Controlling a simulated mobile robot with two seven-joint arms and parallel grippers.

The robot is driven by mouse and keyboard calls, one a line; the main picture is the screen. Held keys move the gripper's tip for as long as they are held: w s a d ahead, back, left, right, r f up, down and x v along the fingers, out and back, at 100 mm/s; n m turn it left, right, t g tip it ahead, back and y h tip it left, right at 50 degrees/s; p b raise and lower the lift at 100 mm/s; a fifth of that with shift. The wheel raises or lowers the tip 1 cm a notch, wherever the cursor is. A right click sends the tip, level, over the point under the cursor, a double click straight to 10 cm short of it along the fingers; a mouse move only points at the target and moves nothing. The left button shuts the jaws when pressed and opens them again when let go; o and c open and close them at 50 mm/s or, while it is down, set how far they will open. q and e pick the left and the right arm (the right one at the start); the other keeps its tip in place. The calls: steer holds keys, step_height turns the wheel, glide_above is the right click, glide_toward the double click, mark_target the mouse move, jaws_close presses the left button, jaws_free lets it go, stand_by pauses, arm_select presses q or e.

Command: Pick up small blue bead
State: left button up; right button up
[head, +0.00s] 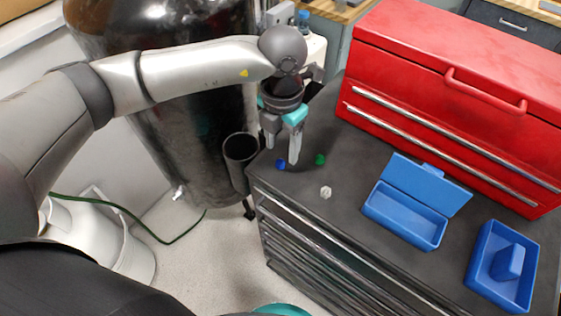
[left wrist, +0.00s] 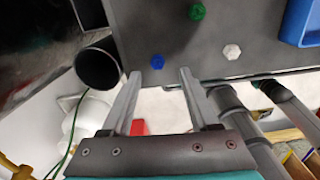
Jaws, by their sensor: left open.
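The small blue bead (head: 280,164) lies on the dark top of the tool chest, near its left corner. In the left wrist view the blue bead (left wrist: 157,62) sits just beyond the tip of the left-hand finger. My left gripper (head: 282,155) is open and empty, with its fingers pointing down over the chest's corner beside the bead. Its two fingers also show in the left wrist view (left wrist: 172,75), apart with nothing between them. My right gripper is not in view.
A green bead (head: 320,159) and a white bead (head: 326,192) lie near the blue one. An open blue box (head: 408,213) and a blue tray (head: 487,250) stand to the right. A red toolbox (head: 450,90) stands behind. A black cup (head: 240,150) hangs at the chest's left side.

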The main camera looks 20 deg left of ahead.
mark_target(280, 162)
arm_select(q)
step_height(280, 162, down, 5)
steer(key=shift+w+a+r, duration=0.1)
steer(key=shift+a+r, duration=0.05)
jaws_close()
stand_by(0.5)
